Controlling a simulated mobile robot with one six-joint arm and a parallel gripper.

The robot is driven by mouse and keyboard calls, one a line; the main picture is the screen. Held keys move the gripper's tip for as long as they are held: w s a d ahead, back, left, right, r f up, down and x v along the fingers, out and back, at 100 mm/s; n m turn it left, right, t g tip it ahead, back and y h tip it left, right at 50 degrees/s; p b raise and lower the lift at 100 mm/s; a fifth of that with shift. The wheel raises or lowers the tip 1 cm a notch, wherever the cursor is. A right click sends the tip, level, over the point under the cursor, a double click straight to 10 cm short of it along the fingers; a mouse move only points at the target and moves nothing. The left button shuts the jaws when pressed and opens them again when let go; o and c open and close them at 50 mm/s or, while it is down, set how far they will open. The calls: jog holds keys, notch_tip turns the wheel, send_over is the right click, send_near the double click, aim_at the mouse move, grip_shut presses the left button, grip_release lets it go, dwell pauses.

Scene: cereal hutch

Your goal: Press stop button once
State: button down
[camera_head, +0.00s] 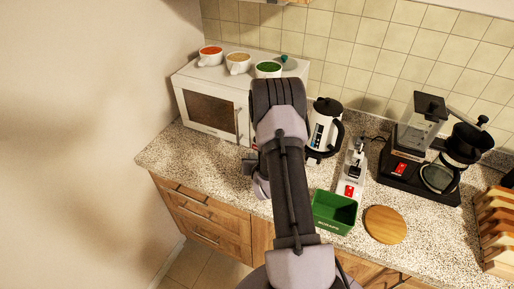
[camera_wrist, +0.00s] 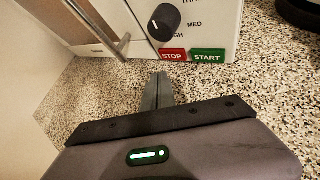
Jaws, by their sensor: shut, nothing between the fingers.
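A red button marked STOP (camera_wrist: 173,55) sits at the lower edge of the white microwave's control panel in the wrist view. A green START button (camera_wrist: 208,56) is just right of it, and a dark dial (camera_wrist: 164,22) is above. In the head view the microwave (camera_head: 208,104) stands at the back left of the counter, its panel partly hidden by my arm. My gripper (camera_wrist: 160,76) is shut and empty. Its fingertips point at the panel just below the STOP button; I cannot tell whether they touch it.
A kettle (camera_head: 323,128), green box (camera_head: 334,212), round wooden board (camera_head: 384,224), coffee maker (camera_head: 416,170) and wooden rack (camera_head: 497,228) are to the right. Speckled counter (camera_head: 195,155) is clear before the microwave.

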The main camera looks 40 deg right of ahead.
aim_at(254, 149)
jog(key=shift+w+d, duration=0.25)
jog(key=shift+d, duration=0.45)
dwell(1.6)
jog(key=shift+w+d+b, duration=0.15)
jog(key=shift+d+b, duration=0.2)
jog(key=shift+b, duration=0.1)
jog(key=shift+w+d, duration=0.2)
jog(key=shift+d, duration=0.2)
dwell(0.3)
jog(key=shift+a+b, duration=0.1)
jog(key=shift+b, duration=0.2)
jog(key=shift+s+a+b, duration=0.35)
jog(key=shift+a, duration=0.35)
jog(key=shift+s+a+b, duration=0.3)
jog(key=shift+a+b, duration=0.05)
jog(key=shift+a, duration=0.4)
jog(key=shift+s+a+b, duration=0.3)
jog(key=shift+s+a, duration=0.05)
jog(key=shift+a, duration=0.45)
jog(key=shift+s+a+b, duration=0.3)
jog(key=shift+a+b, duration=0.05)
jog(key=shift+a, duration=0.4)
